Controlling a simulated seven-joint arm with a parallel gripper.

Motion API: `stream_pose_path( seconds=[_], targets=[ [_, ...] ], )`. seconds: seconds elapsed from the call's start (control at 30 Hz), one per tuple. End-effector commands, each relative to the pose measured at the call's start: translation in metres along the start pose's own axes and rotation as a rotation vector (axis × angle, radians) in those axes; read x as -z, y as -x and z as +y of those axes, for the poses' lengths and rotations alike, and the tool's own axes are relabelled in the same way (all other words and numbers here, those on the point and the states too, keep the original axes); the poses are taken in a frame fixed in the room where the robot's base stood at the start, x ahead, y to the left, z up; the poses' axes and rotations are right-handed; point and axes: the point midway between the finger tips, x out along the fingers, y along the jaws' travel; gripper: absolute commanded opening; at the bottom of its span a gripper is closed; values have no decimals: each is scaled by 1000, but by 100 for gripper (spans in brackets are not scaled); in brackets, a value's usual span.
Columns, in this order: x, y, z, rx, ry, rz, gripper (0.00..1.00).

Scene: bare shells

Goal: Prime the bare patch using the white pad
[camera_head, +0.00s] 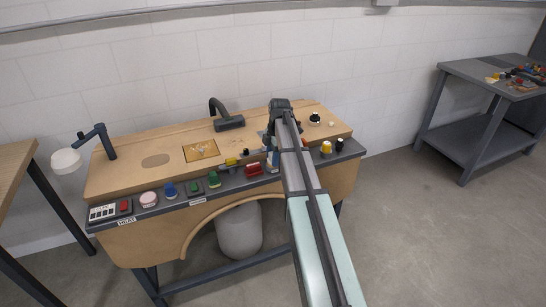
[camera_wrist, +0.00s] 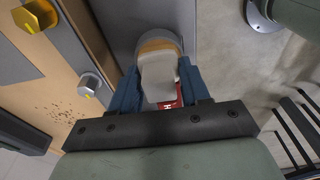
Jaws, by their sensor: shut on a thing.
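My gripper (camera_wrist: 158,88) has its blue fingers on both sides of a whitish block, which looks like the white pad (camera_wrist: 160,72), and is shut on it. Behind the pad is a round tan and grey shape, and a red piece with white lettering (camera_wrist: 168,103) shows below it. In the head view my gripper (camera_head: 272,154) is at the front strip of the bench, right of the middle; my arm partly hides it. A darker oval (camera_head: 157,160) lies on the wooden top at left. A yellow speckled square (camera_head: 201,150) lies right of it. I cannot tell which is the bare patch.
Several coloured knobs and pots, among them a pink-white one (camera_head: 149,199) and a red block (camera_head: 253,170), line the front strip. A dark bent fixture (camera_head: 229,122) stands behind the square. A dark lamp arm (camera_head: 103,142) stands at left. The wood around the oval is clear.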

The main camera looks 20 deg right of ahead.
Motion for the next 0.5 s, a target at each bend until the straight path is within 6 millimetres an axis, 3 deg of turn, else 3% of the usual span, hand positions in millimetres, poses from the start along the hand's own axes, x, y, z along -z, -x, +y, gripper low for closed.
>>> stream_pose_path(
  seconds=[0.5],
  targets=[
    [4, 32, 0, -2, 0, 0, 22]
  ],
)
